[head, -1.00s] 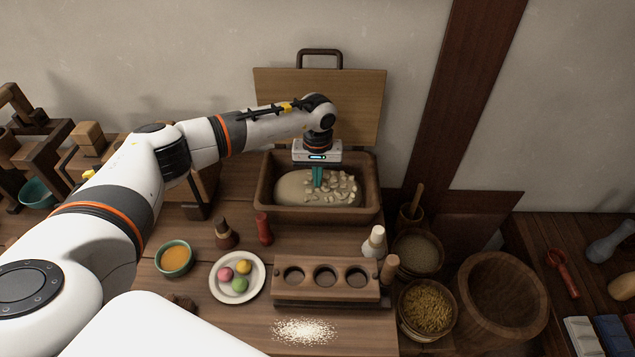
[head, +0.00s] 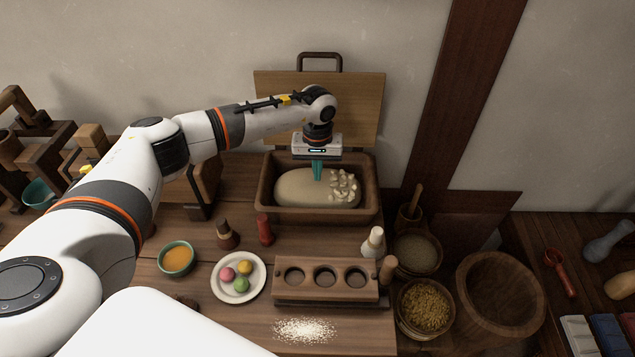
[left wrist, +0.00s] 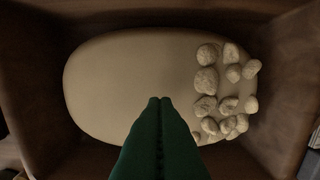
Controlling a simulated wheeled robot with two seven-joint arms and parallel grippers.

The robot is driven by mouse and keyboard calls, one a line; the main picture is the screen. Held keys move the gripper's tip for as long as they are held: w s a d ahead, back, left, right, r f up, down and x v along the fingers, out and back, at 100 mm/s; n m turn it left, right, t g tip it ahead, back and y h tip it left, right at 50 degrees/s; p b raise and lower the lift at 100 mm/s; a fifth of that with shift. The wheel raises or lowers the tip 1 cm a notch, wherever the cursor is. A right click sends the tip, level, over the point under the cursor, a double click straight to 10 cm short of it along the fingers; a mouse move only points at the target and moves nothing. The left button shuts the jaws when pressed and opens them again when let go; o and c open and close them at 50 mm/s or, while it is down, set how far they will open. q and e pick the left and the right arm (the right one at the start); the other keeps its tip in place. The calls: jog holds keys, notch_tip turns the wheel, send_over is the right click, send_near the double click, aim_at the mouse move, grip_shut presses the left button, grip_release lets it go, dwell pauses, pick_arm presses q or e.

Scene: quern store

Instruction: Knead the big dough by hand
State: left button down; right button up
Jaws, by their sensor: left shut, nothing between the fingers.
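The big dough (head: 300,188) is a pale oval mass inside a brown wooden trough (head: 262,207) at the back of the table. Its left part is smooth; several pale lumps (head: 344,187) sit on its right side. In the left wrist view the dough (left wrist: 110,80) fills the middle, with the lumps (left wrist: 207,80) at its right end. My left gripper (head: 317,179) points straight down over the middle of the dough, its teal fingers shut and empty. Its fingertips (left wrist: 160,100) are at or just above the surface; I cannot tell whether they touch. My right gripper is not in view.
The trough's lid (head: 355,105) stands open behind. Bowls of grain (head: 425,305) stand at right.

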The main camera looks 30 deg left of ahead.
pick_arm(q)
jog(key=shift+r+p, duration=1.7)
jog(key=shift+r, duration=1.3)
